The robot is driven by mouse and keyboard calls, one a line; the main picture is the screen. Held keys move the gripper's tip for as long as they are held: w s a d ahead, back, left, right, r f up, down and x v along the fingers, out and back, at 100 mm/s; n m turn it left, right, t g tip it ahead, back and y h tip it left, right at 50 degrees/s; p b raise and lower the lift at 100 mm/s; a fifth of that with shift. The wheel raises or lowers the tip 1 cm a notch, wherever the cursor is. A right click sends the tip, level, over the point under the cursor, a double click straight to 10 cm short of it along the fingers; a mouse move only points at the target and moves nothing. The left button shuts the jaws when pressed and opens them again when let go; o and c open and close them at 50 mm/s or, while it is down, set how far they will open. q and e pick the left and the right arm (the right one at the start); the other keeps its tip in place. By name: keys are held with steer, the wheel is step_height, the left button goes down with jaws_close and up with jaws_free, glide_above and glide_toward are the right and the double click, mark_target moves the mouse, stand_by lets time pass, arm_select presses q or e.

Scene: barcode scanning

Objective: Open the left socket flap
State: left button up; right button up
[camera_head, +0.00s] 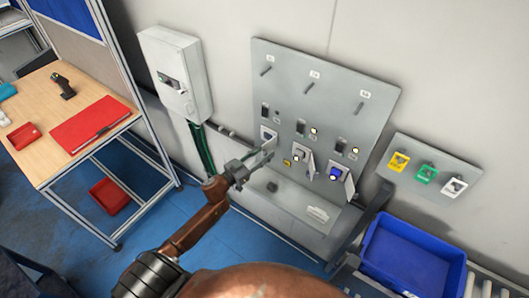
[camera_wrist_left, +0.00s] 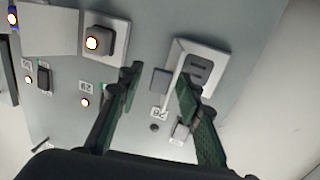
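The left socket (camera_head: 268,133) is on the grey wall panel (camera_head: 330,88), at the left of a row of three sockets. In the left wrist view it shows as a pale frame with a grey face (camera_wrist_left: 200,68). A thin white edge runs along its near left side; I cannot tell how far its flap stands open. My left gripper (camera_head: 262,156) is just below this socket. In the left wrist view its two fingers (camera_wrist_left: 160,82) are apart, with the right fingertip over the socket's lower left part. Nothing is clearly held. My right gripper is not in view.
The middle socket (camera_head: 299,156) and right socket (camera_head: 335,174) have flaps standing out, with lit lamps nearby. A white box (camera_head: 177,75) hangs left of the panel. A blue crate (camera_head: 412,255) is at lower right. A workbench (camera_head: 40,85) stands at left.

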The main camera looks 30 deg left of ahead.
arm_select(q)
steer(key=shift+w, duration=0.25)
jaws_close()
steer(key=shift+d, duration=0.15)
stand_by(0.4)
